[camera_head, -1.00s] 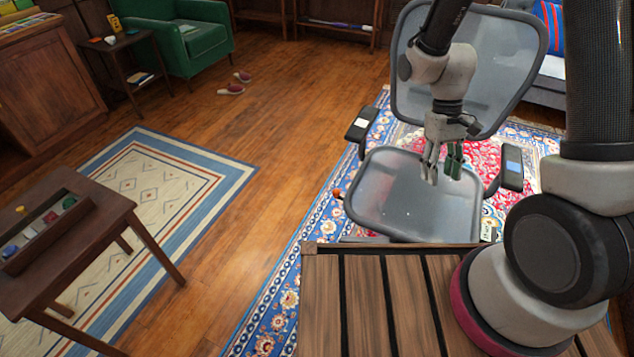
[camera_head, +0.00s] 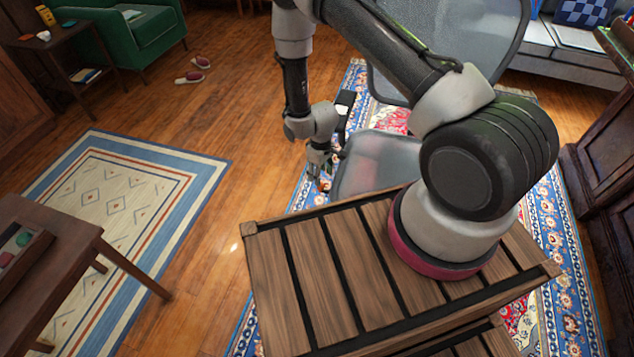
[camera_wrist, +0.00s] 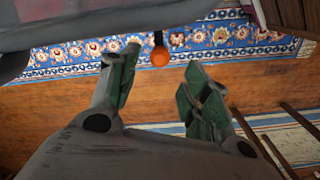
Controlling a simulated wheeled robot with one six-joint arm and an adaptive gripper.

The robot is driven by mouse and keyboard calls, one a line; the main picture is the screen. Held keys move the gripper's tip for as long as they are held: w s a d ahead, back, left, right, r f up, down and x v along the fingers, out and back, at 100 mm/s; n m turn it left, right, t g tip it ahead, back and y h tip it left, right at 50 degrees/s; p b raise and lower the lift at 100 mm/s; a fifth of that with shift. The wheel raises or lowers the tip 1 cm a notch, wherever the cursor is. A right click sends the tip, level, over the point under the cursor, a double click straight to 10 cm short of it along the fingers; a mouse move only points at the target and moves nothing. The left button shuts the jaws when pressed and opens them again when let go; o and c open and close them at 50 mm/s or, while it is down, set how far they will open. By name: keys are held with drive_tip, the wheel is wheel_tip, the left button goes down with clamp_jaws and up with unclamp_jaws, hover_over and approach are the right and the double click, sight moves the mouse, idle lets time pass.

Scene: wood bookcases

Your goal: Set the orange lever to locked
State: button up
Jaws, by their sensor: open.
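The orange lever (camera_wrist: 160,57) shows in the wrist view as a round orange knob on a short dark stem, below the edge of the grey chair seat (camera_wrist: 75,22). Its locked or unlocked setting cannot be told. My gripper (camera_head: 319,176) is open, its green-padded fingers beside the left edge of the office chair (camera_head: 378,165) in the head view. In the wrist view the knob appears in the gap between the two fingertips, nearer the left one. I see no contact, and the depth between knob and fingertips is unclear.
The chair stands on a blue and red patterned rug (camera_head: 575,250). A dark wood cabinet (camera_head: 605,150) stands at right.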

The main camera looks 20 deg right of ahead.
wheel_tip(320, 180, down, 6)
drive_tip(key=shift+f, duration=0.1)
